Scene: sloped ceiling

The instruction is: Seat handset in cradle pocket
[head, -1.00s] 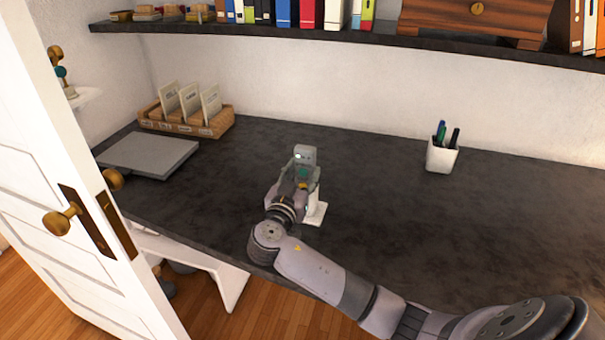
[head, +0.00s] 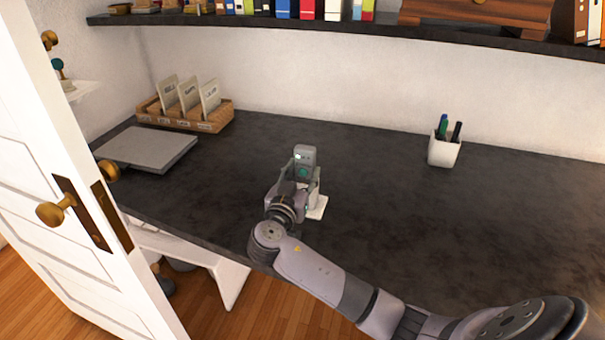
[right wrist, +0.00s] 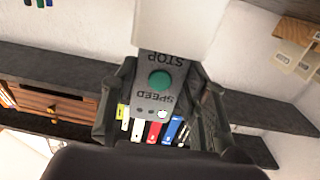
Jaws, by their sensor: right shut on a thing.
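The handset (head: 305,155) is a small grey box standing upright at the middle of the dark desk. In the right wrist view the handset (right wrist: 160,88) shows upside down, with a green button and the words STOP and SPEED. My right gripper (head: 298,182) is shut on it, one dark finger on each side. The white cradle (head: 318,208) stands under and just behind the gripper, largely hidden. In the right wrist view the white cradle (right wrist: 175,25) covers the handset's lower end; how deep the handset sits in the pocket cannot be told. My left gripper is not in view.
A grey flat panel (head: 148,148) and a card tray (head: 208,122) lie at the back left. A white pen cup (head: 443,153) stands at the back right. A shelf (head: 330,29) with books runs above. The desk right of the cradle is clear.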

